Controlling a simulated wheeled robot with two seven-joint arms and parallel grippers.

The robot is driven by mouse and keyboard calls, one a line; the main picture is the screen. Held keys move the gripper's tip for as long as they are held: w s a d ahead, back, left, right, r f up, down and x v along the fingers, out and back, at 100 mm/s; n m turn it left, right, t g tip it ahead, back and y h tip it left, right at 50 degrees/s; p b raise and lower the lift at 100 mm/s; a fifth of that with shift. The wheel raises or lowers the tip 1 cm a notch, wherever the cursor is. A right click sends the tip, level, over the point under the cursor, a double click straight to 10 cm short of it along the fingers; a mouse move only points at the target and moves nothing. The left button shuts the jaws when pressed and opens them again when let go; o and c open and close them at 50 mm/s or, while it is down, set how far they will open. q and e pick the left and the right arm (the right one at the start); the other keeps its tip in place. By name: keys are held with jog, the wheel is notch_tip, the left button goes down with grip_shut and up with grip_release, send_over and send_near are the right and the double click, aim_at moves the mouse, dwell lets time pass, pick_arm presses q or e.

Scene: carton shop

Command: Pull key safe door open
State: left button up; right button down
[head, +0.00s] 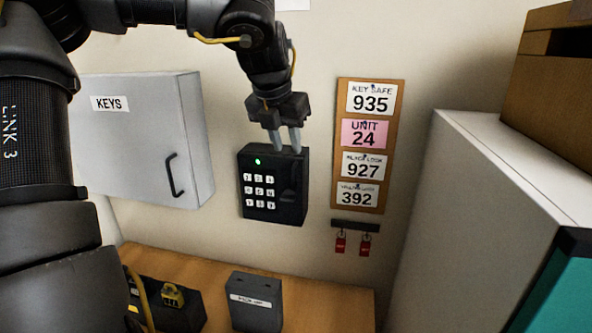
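The key safe (272,208) is a black box on the wall with white number keys and a lit green light at its upper left. A dark upright feature, perhaps a handle, shows at the right of its front. Its door looks closed. My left gripper (288,147) points down at the safe's top edge, right of the light. Its two grey fingers stand a little apart with nothing seen between them. I cannot tell whether the tips touch the safe. My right gripper is not in view.
A grey cabinet (120,150) labelled KEYS hangs left of the safe. A board (336,150) with code cards hangs right, above red tags (341,243). Below is a wooden bench (330,300) with a grey box (256,305). A white cabinet (470,210) stands at right.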

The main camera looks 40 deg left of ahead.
aim_at(293, 169)
pick_arm(q)
jog(key=p+x, duration=0.3)
jog(key=x, duration=0.5)
jog(key=shift+w+a+f, duration=0.1)
jog(key=shift+f, duration=0.05)
jog(key=shift+w+f, duration=0.15)
jog(key=shift+f, duration=0.25)
grip_shut()
